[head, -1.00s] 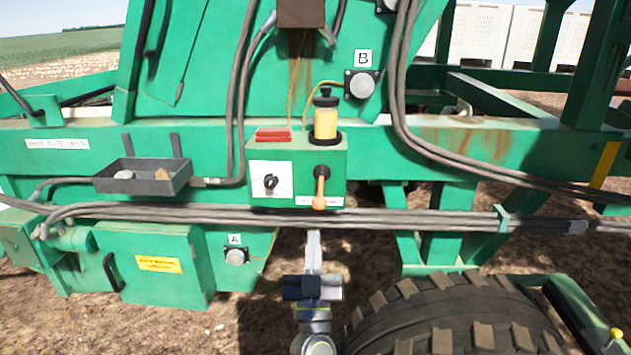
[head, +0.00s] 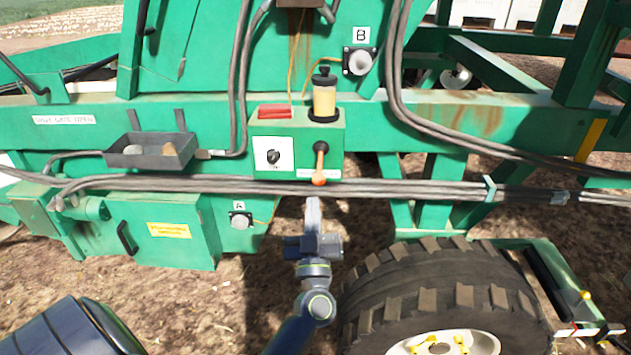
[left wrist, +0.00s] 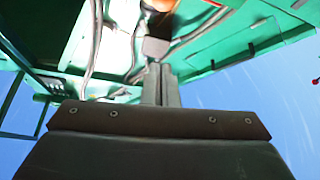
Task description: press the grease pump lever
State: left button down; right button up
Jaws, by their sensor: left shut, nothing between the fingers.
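The grease pump lever (head: 319,166) hangs down from the front of a green box, with an orange knob at its lower end. A clear reservoir (head: 324,97) with yellowish grease and a black cap stands on top of that box. My left gripper (head: 313,203) is shut and empty, pointing up, just below the knob and the grey hoses. A gap shows between its tips and the knob in the head view. In the left wrist view my gripper (left wrist: 155,48) points up at the green machine, with an orange shape partly hidden behind its tip. My right gripper is not in view.
Grey hoses (head: 400,190) run across just below the box. A selector switch (head: 273,157) and a red block (head: 275,112) are on the box. A grey tray (head: 130,155) hangs to the left. A large tyre (head: 430,290) stands at lower right. Bare soil lies below.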

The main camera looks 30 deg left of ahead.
pick_arm(q)
notch_tip(320, 180, up, 6)
jog(key=p, duration=0.4)
send_over(316, 180)
jog(key=s, duration=0.2)
jog(key=f, duration=0.3)
jog(key=shift+w+d+f+b, duration=0.25)
jog(key=shift+f+b, duration=0.05)
jog(key=shift+b, duration=0.05)
jog(key=shift+w+d+f, duration=0.1)
jog(key=shift+w+f, duration=0.05)
jog(key=shift+f, duration=0.5)
